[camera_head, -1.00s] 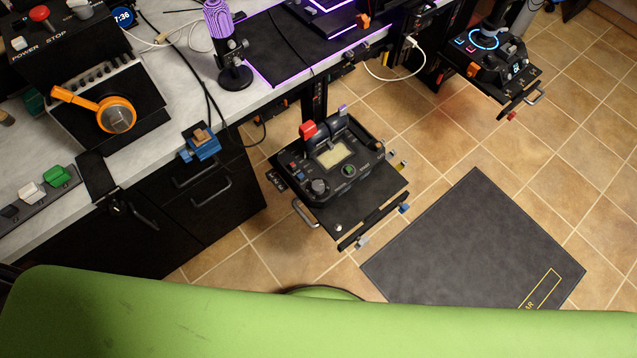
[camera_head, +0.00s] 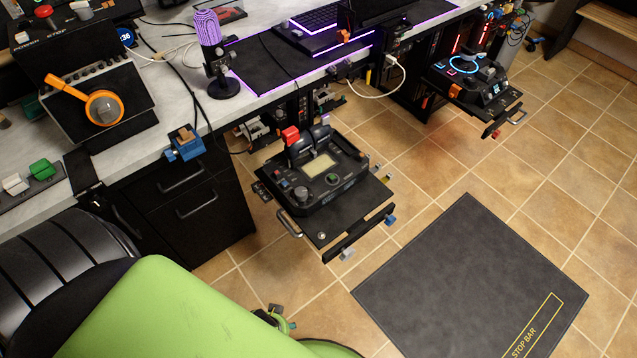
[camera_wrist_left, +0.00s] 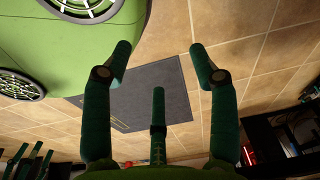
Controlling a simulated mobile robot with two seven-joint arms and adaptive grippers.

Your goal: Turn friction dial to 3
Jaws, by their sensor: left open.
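The throttle unit (camera_head: 322,170) is a dark control box on a black shelf below the desk edge. It has a red-topped lever (camera_head: 291,137), a pale screen (camera_head: 321,164), a grey round knob (camera_head: 302,193) and a small green knob (camera_head: 333,178). The markings are too small to read, so I cannot tell which knob is the friction dial or its setting. My left gripper (camera_wrist_left: 158,62) shows in the left wrist view with green fingers spread, empty, over the floor and mat. It is apart from the throttle unit. My right gripper is not in view.
A second control unit (camera_head: 478,80) is on a shelf at upper right. A dark mat (camera_head: 470,275) lies on the tiled floor. The shelf has a protruding handle (camera_head: 288,222).

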